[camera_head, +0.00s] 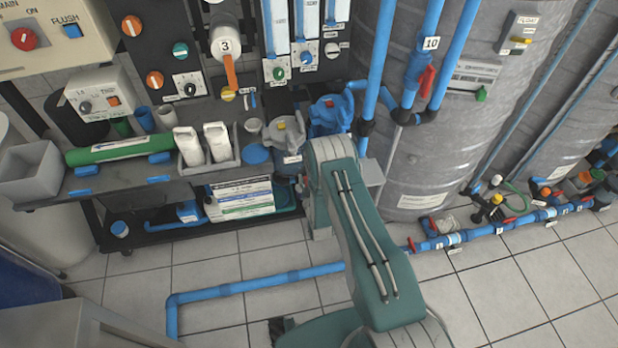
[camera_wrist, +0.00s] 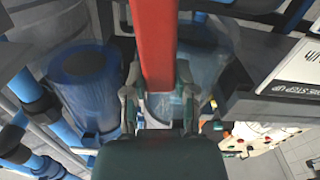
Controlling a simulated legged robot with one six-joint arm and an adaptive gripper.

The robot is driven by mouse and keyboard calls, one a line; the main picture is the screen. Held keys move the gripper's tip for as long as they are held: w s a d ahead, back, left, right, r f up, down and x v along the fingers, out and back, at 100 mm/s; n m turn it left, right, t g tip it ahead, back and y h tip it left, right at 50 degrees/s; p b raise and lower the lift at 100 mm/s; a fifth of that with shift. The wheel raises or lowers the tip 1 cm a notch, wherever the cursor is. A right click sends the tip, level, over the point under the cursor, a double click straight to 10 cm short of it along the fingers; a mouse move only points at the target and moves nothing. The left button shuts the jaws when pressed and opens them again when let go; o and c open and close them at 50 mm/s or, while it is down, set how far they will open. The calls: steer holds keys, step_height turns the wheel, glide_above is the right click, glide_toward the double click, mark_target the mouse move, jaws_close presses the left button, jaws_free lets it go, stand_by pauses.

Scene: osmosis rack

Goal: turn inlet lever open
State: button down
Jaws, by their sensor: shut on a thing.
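In the wrist view, a long flat red lever (camera_wrist: 157,45) runs from the top edge down to between the fingers of my gripper (camera_wrist: 158,98). The fingers are closed on either side of it, and its far end is out of the picture. In the head view, my arm's end covers the gripper and the held lever, so I cannot tell the lever's angle on its pipe there. A separate red lever (camera_head: 426,82) shows on the blue pipe by the label 10, and an orange lever (camera_head: 230,71) hangs below the valve marked 3.
A blue housing (camera_wrist: 85,75) and a clear bowl (camera_wrist: 208,62) stand close beside the fingers. The rack shelf (camera_head: 110,190) is left of my arm. A large grey tank (camera_head: 435,150) stands to the right. A blue pipe (camera_head: 250,283) crosses the tiled floor.

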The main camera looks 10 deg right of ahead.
steer(key=a+n, duration=0.1)
steer(key=n, duration=0.1)
steer(key=a+f+n, duration=0.1)
steer(key=n, duration=0.1)
steer(key=shift+w+a+n, duration=0.1)
steer(key=shift+a+n, duration=0.2)
steer(key=a+f+n, duration=0.3)
steer(key=f+n, duration=0.2)
steer(key=n, duration=0.6)
steer(key=shift+a+f, duration=0.15)
steer(key=shift+f, duration=0.2)
steer(key=shift+f+n, duration=0.15)
steer(key=shift+n, duration=0.25)
steer(key=shift+c, duration=2)
jaws_free()
